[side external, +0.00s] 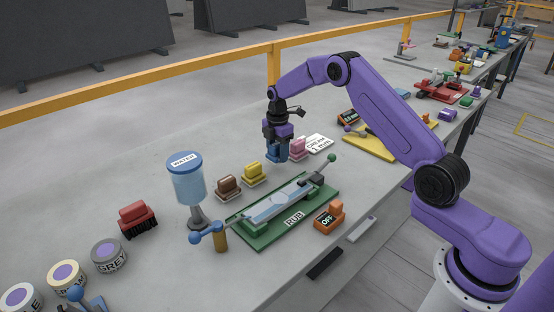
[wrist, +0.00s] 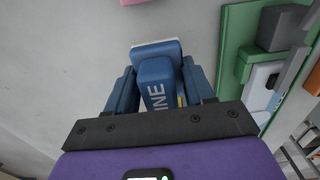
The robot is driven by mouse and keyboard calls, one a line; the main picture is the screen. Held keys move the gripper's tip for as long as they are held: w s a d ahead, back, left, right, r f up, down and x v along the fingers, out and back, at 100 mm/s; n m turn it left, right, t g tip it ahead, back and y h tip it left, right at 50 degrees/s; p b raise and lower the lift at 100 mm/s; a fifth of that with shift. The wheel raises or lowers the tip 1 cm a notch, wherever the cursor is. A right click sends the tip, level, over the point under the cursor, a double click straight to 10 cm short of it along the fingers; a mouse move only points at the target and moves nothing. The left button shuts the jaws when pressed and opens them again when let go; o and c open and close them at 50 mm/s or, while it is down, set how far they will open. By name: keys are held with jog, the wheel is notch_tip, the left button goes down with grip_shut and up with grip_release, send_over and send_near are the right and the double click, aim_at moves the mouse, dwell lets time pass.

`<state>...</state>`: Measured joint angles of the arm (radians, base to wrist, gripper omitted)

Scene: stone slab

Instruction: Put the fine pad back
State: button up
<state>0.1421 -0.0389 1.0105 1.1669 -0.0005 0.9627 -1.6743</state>
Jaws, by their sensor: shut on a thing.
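The fine pad, a blue block lettered "INE" where visible (wrist: 157,62), is between the fingers of my gripper (wrist: 158,85) in the wrist view. My gripper (side external: 277,150) is shut on its handle and points down. In the side external view the blue pad (side external: 284,155) is between the yellow pad (side external: 254,174) and the pink pad (side external: 299,149), low over the slab. I cannot tell whether its underside touches the slab. A brown pad (side external: 228,188) stands left of the yellow one.
A green rubbing fixture labelled RUB (side external: 258,233) lies in front of the pads, with an orange OFF switch box (side external: 329,217) beside it. A water dispenser (side external: 188,183) stands to the left.

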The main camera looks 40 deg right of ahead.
aim_at(277, 159)
jog(key=shift+w+f, duration=0.2)
jog(key=shift+f, duration=1.5)
jog(key=shift+f, duration=0.15)
jog(key=o, duration=0.9)
jog(key=shift+o, duration=0.2)
